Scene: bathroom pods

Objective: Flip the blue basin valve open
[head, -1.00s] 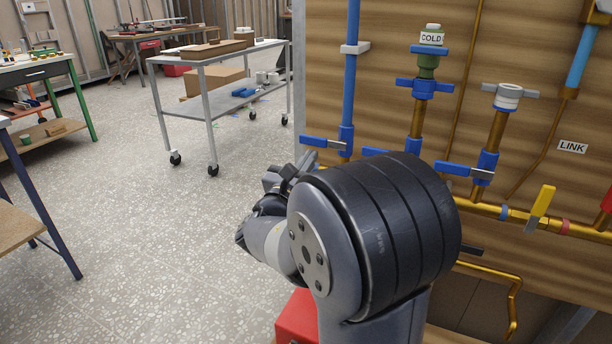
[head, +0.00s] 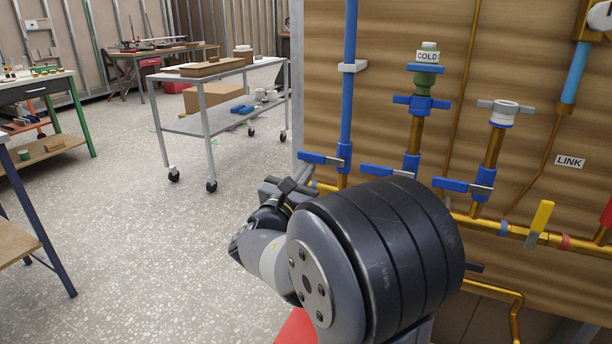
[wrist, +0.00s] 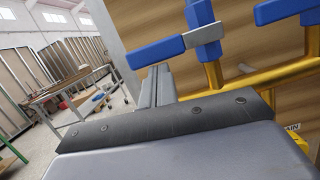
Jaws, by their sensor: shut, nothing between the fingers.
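Three blue lever valves with grey parts sit on the pipe wall: a left one (head: 325,159), a middle one (head: 388,171) and a right one (head: 466,185). Their levers lie sideways across upright pipes. No basin label is readable, so I cannot tell which is the basin valve. My gripper (head: 298,186) is just below and left of the left valve. In the wrist view, the shut, empty fingers (wrist: 155,80) point toward the wall, just under a blue lever (wrist: 160,50) with a grey end. I cannot tell whether they touch it. My arm hides part of the lower pipes.
A yellow lever (head: 540,220) sits on the brass pipe at right. A green fitting labelled COLD (head: 425,78) and a grey-handled white-capped valve (head: 504,112) are above. A wheeled cart (head: 220,74) stands behind left. The floor left of my arm is open.

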